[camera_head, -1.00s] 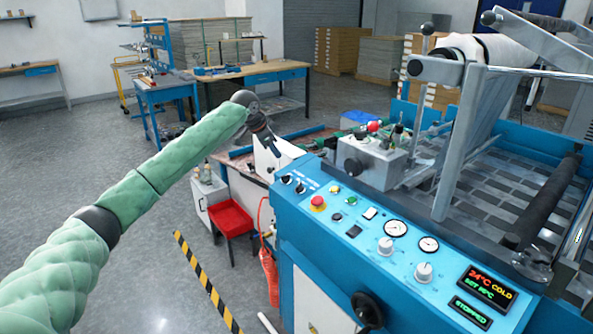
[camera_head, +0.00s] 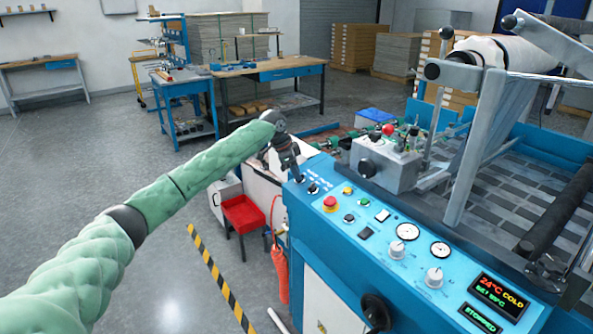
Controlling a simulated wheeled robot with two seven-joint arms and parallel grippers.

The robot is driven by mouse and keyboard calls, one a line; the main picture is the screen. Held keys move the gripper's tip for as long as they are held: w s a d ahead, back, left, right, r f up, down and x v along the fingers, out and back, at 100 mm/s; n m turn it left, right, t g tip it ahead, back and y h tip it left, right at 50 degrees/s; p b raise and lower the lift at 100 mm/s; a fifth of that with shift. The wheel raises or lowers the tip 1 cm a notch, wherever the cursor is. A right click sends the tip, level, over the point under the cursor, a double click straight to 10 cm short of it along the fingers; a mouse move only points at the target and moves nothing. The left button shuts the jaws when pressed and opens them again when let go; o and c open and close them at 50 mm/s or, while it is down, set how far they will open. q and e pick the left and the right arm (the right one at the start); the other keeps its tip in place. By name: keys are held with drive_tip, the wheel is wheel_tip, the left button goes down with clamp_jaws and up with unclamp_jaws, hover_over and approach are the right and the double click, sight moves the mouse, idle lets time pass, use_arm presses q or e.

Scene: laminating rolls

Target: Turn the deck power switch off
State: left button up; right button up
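The blue control deck (camera_head: 345,245) of the laminator fills the lower right of the head view. Small black rotary switches (camera_head: 313,188) sit at its far left corner; their labels are too small to read, so I cannot tell which is the power switch. My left gripper (camera_head: 292,172) is at that corner, pointing down, over or right beside the leftmost switch, and hides part of it. I cannot tell whether it touches or whether its fingers are open. The display (camera_head: 492,294) reads 24°C COLD, and a smaller one (camera_head: 481,318) reads STOPPED. My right gripper is not in view.
A red emergency button (camera_head: 330,203), small buttons, gauges (camera_head: 408,231) and white knobs (camera_head: 434,277) lie on the deck right of the gripper. A grey box (camera_head: 383,163) with levers stands behind.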

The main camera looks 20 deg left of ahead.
use_arm(q)
drive_tip(key=shift+w+d+f, duration=0.1)
drive_tip(key=shift+f, duration=0.25)
drive_tip(key=shift+c, duration=0.4)
clamp_jaws()
